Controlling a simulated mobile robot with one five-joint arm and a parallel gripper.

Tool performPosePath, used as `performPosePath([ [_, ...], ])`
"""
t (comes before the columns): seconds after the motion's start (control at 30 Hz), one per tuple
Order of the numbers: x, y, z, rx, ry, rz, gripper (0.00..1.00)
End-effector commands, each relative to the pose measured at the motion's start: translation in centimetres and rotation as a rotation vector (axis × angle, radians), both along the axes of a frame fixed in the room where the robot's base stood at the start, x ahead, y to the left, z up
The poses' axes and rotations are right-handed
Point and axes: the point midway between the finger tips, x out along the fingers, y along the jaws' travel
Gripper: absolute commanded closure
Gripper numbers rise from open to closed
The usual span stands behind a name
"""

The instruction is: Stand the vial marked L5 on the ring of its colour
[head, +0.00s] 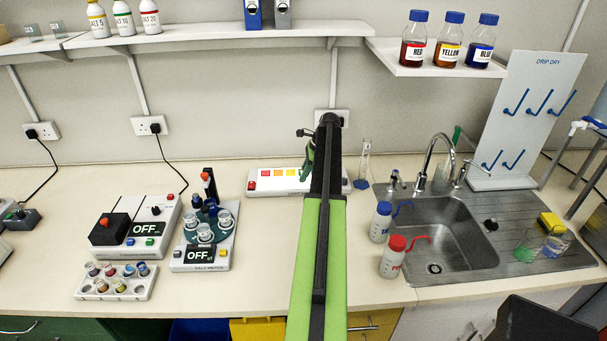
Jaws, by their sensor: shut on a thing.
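My gripper (307,160) shows only in part, as a green and black piece beside the dark end of my arm, over the white panel at the back of the bench. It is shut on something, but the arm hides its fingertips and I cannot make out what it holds. Several small vials with coloured contents (109,270) stand in a white rack (87,292) at the front left. Their marks are too small to read, so I cannot pick out L5. The white panel (258,188) bears red, orange and yellow squares; I cannot make out a ring.
A carousel (205,236) with clear vessels and a box reading OFF (149,228) stand at the left. A blue-capped bottle (380,222), a red-capped bottle (394,257) and a sink (440,235) are at the right. The bench between carousel and arm is clear.

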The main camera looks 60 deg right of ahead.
Motion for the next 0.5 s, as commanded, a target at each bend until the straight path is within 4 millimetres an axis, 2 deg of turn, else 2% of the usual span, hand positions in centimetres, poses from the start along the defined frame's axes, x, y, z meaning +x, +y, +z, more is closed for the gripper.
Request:
performPosePath([
  [0.43, 0.07, 0.05, -1.04, 0.0, 0.0, 0.001, 1.0],
  [0.47, 0.08, 0.05, -0.96, 0.0, 0.0, 0.001, 0.76],
  [0.5, 0.08, 0.06, -0.91, 0.0, 0.0, 0.001, 0.71],
])
